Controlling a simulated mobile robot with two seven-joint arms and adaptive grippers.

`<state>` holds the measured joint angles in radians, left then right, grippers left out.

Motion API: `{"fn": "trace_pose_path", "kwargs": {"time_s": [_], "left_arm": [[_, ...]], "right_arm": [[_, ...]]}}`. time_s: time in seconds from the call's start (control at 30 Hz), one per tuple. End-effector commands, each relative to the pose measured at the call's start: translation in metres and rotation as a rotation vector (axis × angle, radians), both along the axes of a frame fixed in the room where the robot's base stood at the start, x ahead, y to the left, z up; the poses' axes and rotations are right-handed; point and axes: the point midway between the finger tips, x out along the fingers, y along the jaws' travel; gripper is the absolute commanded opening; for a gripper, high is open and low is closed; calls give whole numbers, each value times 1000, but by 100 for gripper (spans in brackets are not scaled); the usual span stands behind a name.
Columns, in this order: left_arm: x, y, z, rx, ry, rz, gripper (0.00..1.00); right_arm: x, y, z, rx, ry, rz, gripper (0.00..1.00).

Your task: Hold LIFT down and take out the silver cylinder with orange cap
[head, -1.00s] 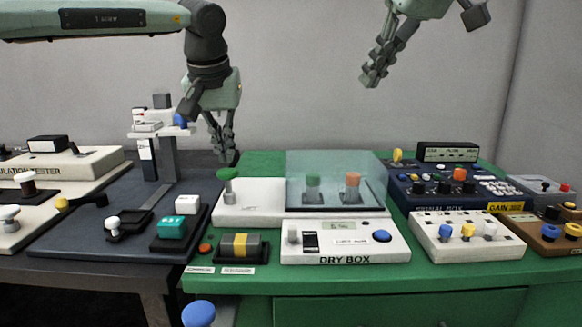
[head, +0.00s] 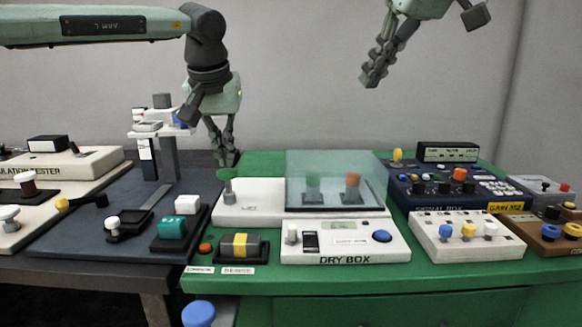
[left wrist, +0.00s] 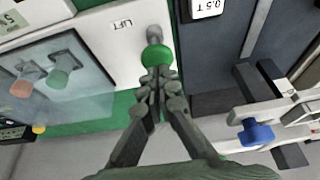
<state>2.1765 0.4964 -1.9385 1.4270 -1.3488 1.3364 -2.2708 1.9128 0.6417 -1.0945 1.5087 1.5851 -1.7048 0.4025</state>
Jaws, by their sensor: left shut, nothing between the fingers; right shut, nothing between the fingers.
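The LIFT control is a grey stem with a green knob (head: 227,175) on a white plate at the left of the dry box (head: 345,240). It also shows in the left wrist view (left wrist: 156,56), by the LIFT label. My left gripper (head: 222,162) is shut and empty, its fingertips at or just above the green knob; contact cannot be told. Under the clear cover (head: 335,165) stand a green-capped cylinder (head: 312,184) and a silver cylinder with orange cap (head: 352,188). My right gripper (head: 372,78) is shut and empty, high above and behind the box.
The signal box (head: 450,188) and a white knob panel (head: 467,236) stand right of the dry box. A grey post stand (head: 168,155) rises close left of my left gripper.

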Motion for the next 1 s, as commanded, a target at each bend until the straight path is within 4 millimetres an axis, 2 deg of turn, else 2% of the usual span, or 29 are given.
{"fn": "trace_pose_path", "kwargs": {"time_s": [1.0], "left_arm": [[-1, -1, -28, 0, 4, -2, 0]], "right_arm": [[0, 0, 0, 0, 0, 0, 0]]}}
